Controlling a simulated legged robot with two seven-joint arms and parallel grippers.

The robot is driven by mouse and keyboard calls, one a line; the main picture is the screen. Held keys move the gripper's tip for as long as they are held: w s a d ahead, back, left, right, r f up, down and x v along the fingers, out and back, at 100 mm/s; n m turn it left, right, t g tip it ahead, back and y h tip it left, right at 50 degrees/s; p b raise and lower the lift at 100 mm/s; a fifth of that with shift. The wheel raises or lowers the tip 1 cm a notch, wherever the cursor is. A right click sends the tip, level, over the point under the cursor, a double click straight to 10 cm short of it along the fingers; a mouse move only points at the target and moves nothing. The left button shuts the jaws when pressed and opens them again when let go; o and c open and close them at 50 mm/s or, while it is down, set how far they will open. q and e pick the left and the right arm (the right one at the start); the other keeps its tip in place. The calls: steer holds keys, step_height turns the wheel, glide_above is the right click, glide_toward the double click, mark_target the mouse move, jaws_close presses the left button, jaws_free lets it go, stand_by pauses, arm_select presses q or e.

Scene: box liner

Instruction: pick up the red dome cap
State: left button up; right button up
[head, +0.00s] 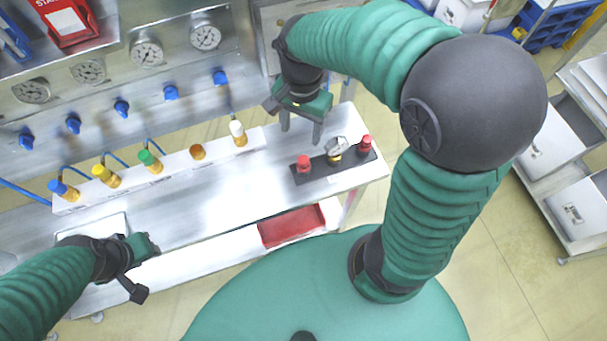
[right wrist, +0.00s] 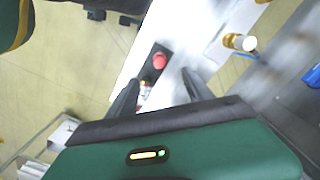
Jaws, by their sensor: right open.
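Two red dome caps stand on a black plate (head: 320,169) at the bench's right end: a left one (head: 304,164) and a right one (head: 366,143). A round gauge (head: 336,147) stands between them. My right gripper (head: 300,134) is open and empty, pointing down behind and above the left cap, apart from it. In the right wrist view one red cap (right wrist: 159,61) shows beyond and between the open fingers (right wrist: 159,84). The gauge is partly hidden there by a finger. My left gripper (head: 143,270) is open and empty at the bench's left front edge.
A white strip (head: 128,182) with several capped fittings runs along the bench to the left. A red tray (head: 291,227) lies on the lower shelf. Gauges and blue knobs line the back panel (head: 120,60).

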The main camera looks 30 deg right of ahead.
steer(key=b, duration=0.1)
glide_toward(304, 159)
steer(key=f, duration=0.5)
steer(key=shift+s+a, duration=0.35)
steer(key=shift+s, duration=0.05)
steer(key=f, duration=0.3)
steer(key=w+f, duration=0.1)
steer(key=f, duration=0.1)
steer(key=shift+d+f, duration=0.15)
steer(key=shift+f, duration=0.2)
steer(key=shift+s+r, duration=0.1)
steer(key=c, duration=0.4)
jaws_close()
